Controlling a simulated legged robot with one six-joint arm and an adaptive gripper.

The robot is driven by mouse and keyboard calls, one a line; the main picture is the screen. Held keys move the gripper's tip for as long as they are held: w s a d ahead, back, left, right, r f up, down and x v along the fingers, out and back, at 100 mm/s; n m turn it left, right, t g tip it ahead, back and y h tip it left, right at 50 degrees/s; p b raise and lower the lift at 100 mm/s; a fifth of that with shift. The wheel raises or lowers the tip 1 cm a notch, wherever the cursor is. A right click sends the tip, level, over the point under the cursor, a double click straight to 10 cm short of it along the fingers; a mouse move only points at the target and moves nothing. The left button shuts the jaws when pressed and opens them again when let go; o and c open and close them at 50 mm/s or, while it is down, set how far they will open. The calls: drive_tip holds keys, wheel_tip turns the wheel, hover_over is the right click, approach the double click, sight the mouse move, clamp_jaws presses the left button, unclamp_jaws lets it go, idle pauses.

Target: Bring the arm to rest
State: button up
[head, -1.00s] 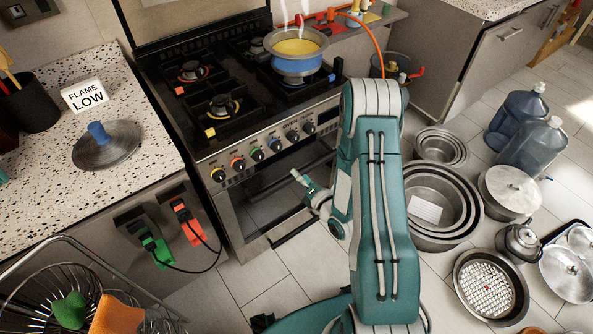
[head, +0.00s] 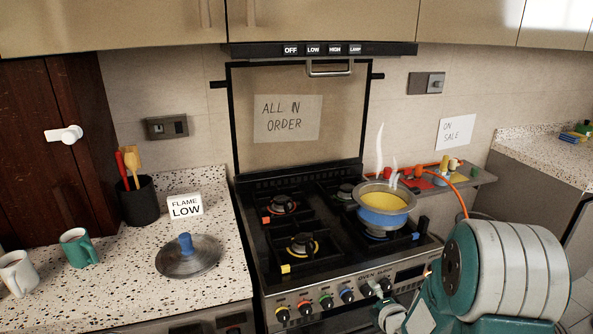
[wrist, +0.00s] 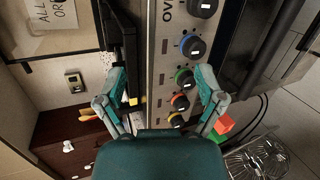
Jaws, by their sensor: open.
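My teal and white arm (head: 505,275) fills the lower right of the head view, in front of the stove. Part of my gripper (head: 392,316) shows at the bottom edge of that view, near the oven's front panel. In the wrist view my gripper (wrist: 161,80) is open, its two fingers spread wide with nothing between them. Beyond the fingers is the stove's row of coloured knobs (wrist: 183,78). I cannot tell the exact gap between the fingertips and the panel.
A lid (head: 188,258) and a FLAME LOW sign (head: 185,206) are on the left counter (head: 215,285). An orange hose (head: 457,193) runs behind my arm. A range hood (head: 323,49) hangs above.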

drive_tip(key=s+r+m+g+h, duration=0.2)
drive_tip(key=s+r+m, duration=0.2)
drive_tip(key=r+m, duration=0.25)
drive_tip(key=s+r+m+g+h, duration=0.1)
drive_tip(key=s+r+m+g, duration=0.1)
drive_tip(key=s+r+m, duration=0.4)
drive_tip(key=s+a+r+m+g, duration=0.2)
drive_tip(key=s+r+m, duration=0.2)
drive_tip(key=s, duration=0.5)
drive_tip(key=s+a+r+m+g, duration=0.2)
drive_tip(key=s+m, duration=0.3)
drive_tip(key=s, duration=0.5)
drive_tip(key=shift+a+r+y, duration=0.4)
drive_tip(key=shift+a+r, duration=0.05)
drive_tip(key=shift+r, duration=0.4)
